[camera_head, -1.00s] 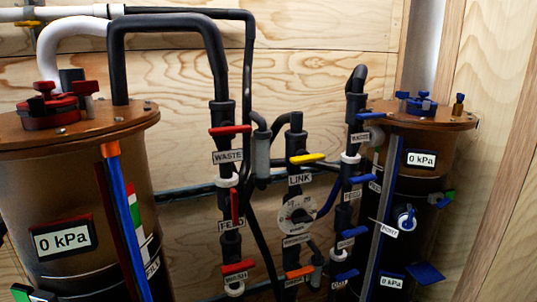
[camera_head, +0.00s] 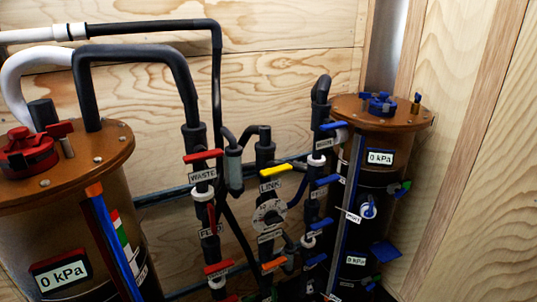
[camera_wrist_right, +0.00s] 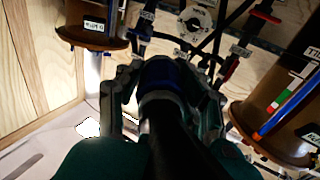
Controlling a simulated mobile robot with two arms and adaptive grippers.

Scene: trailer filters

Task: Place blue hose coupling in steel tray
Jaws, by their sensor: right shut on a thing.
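In the right wrist view, my right gripper (camera_wrist_right: 163,98) is shut on the blue hose coupling (camera_wrist_right: 162,72), its fingers on either side of it. A black hose-like length (camera_wrist_right: 172,140) runs from the coupling toward the bottom of the picture. The coupling is held in front of the pipework and filters, apart from them as far as I can tell. Neither gripper shows in the head view, and my left gripper is in no view. I cannot make out the steel tray in either view.
The large red-topped filter (camera_head: 55,195) stands at left and the smaller blue-topped filter (camera_head: 378,135) at right in the head view. Valve pipework (camera_head: 265,215) with coloured handles fills the space between them. Plywood walls (camera_head: 280,100) close off the back and right.

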